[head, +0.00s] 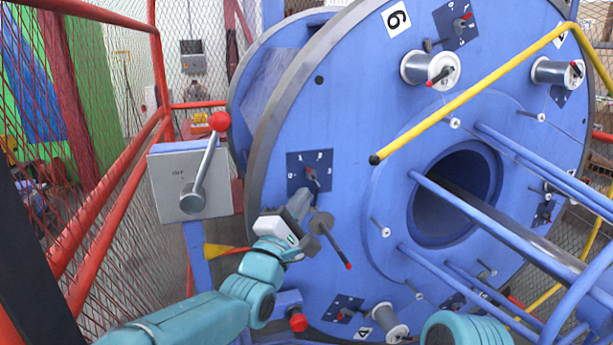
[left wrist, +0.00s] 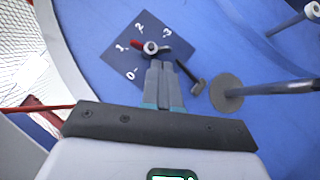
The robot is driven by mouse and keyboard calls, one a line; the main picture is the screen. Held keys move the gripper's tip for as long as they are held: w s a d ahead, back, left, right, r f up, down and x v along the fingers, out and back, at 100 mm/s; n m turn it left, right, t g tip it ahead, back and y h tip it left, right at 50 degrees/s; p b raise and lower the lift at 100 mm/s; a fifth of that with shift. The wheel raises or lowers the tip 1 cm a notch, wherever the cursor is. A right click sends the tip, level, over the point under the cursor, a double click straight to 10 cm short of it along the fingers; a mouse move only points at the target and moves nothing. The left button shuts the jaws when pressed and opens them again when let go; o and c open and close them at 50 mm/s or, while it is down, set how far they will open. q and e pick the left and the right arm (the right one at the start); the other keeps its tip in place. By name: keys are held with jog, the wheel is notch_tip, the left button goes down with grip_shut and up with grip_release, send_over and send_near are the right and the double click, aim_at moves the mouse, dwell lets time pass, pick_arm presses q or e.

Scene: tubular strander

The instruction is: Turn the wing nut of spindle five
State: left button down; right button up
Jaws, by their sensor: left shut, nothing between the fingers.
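The dark blue dial plate (head: 295,161) marked 0 to 3 sits on the blue disc's left side, between stations labelled 6 and 4; no 5 label shows. The wing nut (left wrist: 150,47), grey with one red wing, is at its middle. In the left wrist view the red wing points left, between marks 1 and 2. My left gripper (head: 308,192) is shut and empty. In the left wrist view its fingertips (left wrist: 162,68) are just below the nut; I cannot tell whether they touch it. My right gripper is out of view.
Right of the fingers are a small grey latch (left wrist: 197,87) and an empty spindle with a round flange (left wrist: 226,93) and a red-tipped rod. A lever box (head: 180,160) stands left. A yellow bar (head: 470,95) crosses the disc; red mesh fencing (head: 110,215) is at left.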

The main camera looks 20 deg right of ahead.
pick_arm(q)
jog(key=shift+d+r, duration=0.4)
jog(key=shift+w+d+f, duration=0.1)
jog(key=shift+d+f, duration=0.05)
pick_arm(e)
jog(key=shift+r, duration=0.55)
pick_arm(q)
jog(key=shift+d, duration=0.1)
jog(key=shift+n+t, duration=0.3)
jog(key=shift+n, duration=0.2)
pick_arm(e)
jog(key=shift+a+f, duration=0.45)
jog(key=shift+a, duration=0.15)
pick_arm(q)
jog(key=shift+d+f+b, duration=0.1)
jog(key=shift+b, duration=0.2)
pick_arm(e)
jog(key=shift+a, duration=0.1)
